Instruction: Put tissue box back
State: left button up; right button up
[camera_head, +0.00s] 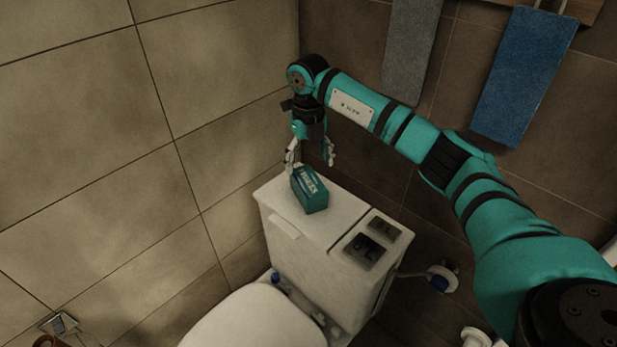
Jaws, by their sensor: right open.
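The green tissue box (310,191) stands on top of the white toilet tank (280,194), toward its back left part. My right gripper (311,163) hangs just above and behind the box, pointing down. Its two fingers are spread apart and hold nothing. The left finger comes close to the box's upper left edge; I cannot tell whether it touches. The back of the box is hidden from this view. My left gripper is not in view.
Flush buttons (365,250) are on the tank's right part. The toilet lid (257,322) is in front. A tiled wall is close on the left and behind. A grey towel (411,50) and a blue towel (524,75) hang at the upper right.

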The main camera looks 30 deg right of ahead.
aim_at(308, 180)
jog(key=shift+r, duration=2.4)
jog(key=shift+a, duration=0.1)
